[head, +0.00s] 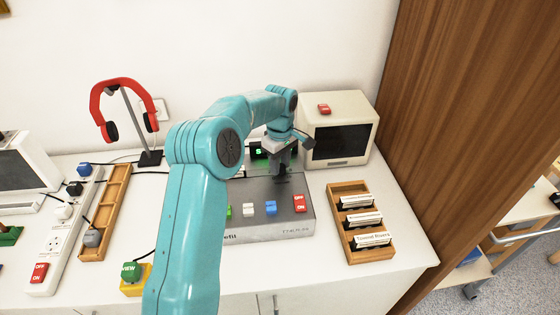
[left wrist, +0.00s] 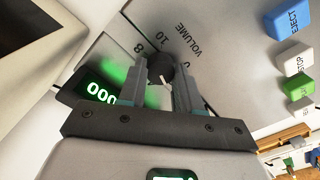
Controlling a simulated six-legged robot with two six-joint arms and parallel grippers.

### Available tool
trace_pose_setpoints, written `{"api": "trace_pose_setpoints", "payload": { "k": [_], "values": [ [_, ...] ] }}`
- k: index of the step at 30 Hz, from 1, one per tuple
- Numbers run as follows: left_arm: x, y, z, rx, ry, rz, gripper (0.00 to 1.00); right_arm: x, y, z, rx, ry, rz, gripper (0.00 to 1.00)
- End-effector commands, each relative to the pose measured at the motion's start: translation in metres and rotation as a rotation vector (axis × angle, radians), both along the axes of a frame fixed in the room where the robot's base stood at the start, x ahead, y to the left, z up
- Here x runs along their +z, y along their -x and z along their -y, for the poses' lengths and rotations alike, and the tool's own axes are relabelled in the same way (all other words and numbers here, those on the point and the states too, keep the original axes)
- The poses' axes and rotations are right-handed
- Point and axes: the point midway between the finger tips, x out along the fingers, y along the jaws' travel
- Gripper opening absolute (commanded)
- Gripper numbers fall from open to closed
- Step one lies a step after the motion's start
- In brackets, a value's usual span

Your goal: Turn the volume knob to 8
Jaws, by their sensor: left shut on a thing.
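The volume knob (left wrist: 158,66) is a dark round knob on the grey top of the player (head: 265,231). In the left wrist view a pale pointer mark shows on it, and the printed VOLUME, 8, 10 and a 0 show around it. My left gripper (left wrist: 161,80) is shut on the knob, one finger on either side. In the head view my left gripper (head: 282,174) points down at the back right of the player and hides the knob. Which number the pointer meets I cannot tell. My right gripper is not in view.
The player has green, white and blue buttons (head: 270,208) and a red switch (head: 300,203). A green display (left wrist: 101,90) shows beside the gripper. A small monitor (head: 342,128) stands behind at the right. A wooden card tray (head: 334,222) stands right of the player.

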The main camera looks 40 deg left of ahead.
Motion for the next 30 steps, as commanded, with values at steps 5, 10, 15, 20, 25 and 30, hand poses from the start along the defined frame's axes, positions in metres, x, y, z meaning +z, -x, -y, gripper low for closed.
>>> {"api": "trace_pose_setpoints", "payload": {
  "k": [5, 10, 15, 20, 25, 30],
  "values": [
    [0.001, 0.001, 0.0, -0.156, 0.001, -0.004, 0.03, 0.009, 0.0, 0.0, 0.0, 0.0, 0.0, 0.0],
    [0.001, 0.0, 0.0, -0.318, 0.001, -0.004, 0.03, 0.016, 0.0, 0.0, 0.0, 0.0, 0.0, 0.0],
    [0.0, 0.0, 0.0, -0.48, 0.001, -0.003, 0.03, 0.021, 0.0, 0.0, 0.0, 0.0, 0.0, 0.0],
    [0.0, 0.0, 0.0, -0.632, 0.002, -0.004, 0.03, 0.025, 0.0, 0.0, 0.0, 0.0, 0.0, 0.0],
    [0.0, 0.0, 0.001, -0.793, 0.001, -0.003, 0.03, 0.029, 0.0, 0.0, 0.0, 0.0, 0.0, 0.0],
    [0.0, -0.001, 0.001, -0.955, 0.001, -0.002, 0.03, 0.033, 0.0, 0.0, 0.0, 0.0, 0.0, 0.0]
  ]
}}
